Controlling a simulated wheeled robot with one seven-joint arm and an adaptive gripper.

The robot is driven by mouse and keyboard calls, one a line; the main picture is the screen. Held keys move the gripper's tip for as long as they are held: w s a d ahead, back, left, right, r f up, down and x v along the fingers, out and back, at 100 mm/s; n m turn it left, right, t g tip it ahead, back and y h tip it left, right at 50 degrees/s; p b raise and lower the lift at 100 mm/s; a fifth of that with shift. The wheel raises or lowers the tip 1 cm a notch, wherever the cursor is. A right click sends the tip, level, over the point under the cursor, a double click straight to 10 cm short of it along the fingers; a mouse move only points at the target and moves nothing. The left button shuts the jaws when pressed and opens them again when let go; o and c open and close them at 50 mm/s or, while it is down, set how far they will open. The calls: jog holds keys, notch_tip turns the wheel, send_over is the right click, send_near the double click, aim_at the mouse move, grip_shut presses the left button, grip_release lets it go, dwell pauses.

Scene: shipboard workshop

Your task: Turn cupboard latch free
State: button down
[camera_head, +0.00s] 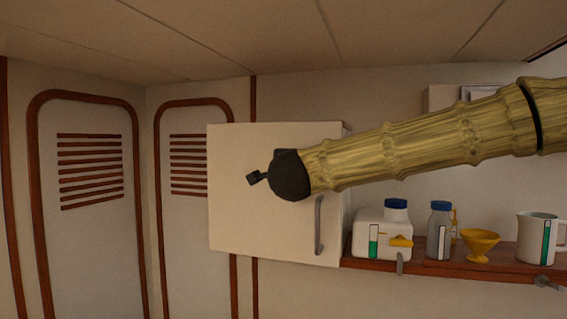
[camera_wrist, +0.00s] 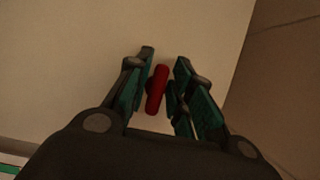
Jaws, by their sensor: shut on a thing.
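The white cupboard (camera_head: 236,225) hangs on the wall in the middle of the head view, with a grey bar handle (camera_head: 319,226) at its lower right. The cupboard's pale front also fills much of the wrist view. My gripper (camera_head: 254,178) is in front of the cupboard's left half. In the wrist view the red latch (camera_wrist: 157,89) sits between the fingers of my gripper (camera_wrist: 164,60), tilted slightly, and the fingers are shut on it. In the head view my arm and gripper hide the latch and part of the cupboard front.
Right of the cupboard, a wooden shelf (camera_head: 450,270) holds a white canister (camera_head: 365,242), a blue-capped bottle (camera_head: 438,235), a yellow funnel (camera_head: 480,243) and a measuring jug (camera_head: 534,240). Slatted doors (camera_head: 90,240) stand at left. The space below the cupboard looks clear.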

jog(key=c, duration=1.5)
grip_release()
jog(key=shift+o, duration=0.2)
jog(key=shift+s, duration=0.1)
jog(key=s+d, duration=0.1)
jog(key=s, duration=1)
jog(key=shift+s, duration=0.4)
